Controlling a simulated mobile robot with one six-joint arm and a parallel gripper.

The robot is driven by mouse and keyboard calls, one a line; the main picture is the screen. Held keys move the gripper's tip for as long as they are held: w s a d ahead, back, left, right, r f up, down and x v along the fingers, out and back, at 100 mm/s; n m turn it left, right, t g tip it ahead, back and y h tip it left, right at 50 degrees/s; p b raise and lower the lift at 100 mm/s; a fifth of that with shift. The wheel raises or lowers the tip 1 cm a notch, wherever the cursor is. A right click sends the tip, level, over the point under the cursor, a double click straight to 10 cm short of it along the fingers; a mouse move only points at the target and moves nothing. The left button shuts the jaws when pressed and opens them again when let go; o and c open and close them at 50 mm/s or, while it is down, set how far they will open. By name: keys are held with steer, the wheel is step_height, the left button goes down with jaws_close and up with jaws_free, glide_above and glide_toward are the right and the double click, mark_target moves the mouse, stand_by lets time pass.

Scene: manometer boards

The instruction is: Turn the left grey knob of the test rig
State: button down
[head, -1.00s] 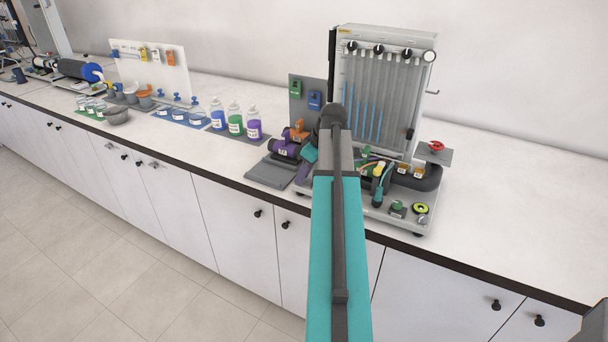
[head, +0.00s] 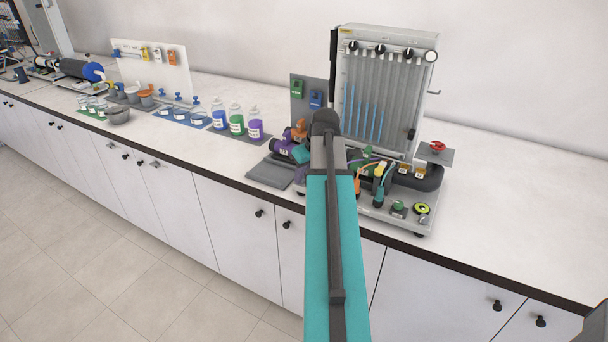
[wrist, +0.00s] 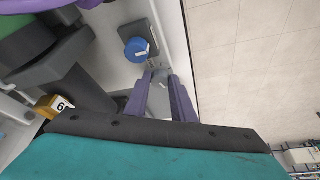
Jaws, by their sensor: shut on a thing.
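The test rig (head: 385,95), a grey manometer board with blue columns on a light base, stands on the counter; my arm hides its front left part in the head view. In the wrist view my gripper (wrist: 158,82) has its two purple fingers closed around a small grey part, which looks like the left grey knob (wrist: 157,73). Only a little of the knob shows between the fingertips. In the head view the fingers are mostly hidden by my arm.
A blue round cap (wrist: 136,49) on a grey mount sits close beyond the fingertips. Cables, a green knob (head: 398,206) and a red handwheel (head: 437,146) are right of my arm. Bottles (head: 236,120) stand left.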

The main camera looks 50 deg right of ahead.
steer(key=c, duration=1.5)
jaws_free()
steer(key=shift+b+v, duration=1.25)
steer(key=shift+v, duration=5.7)
steer(key=shift+w+a, duration=0.1)
steer(key=shift+w, duration=0.05)
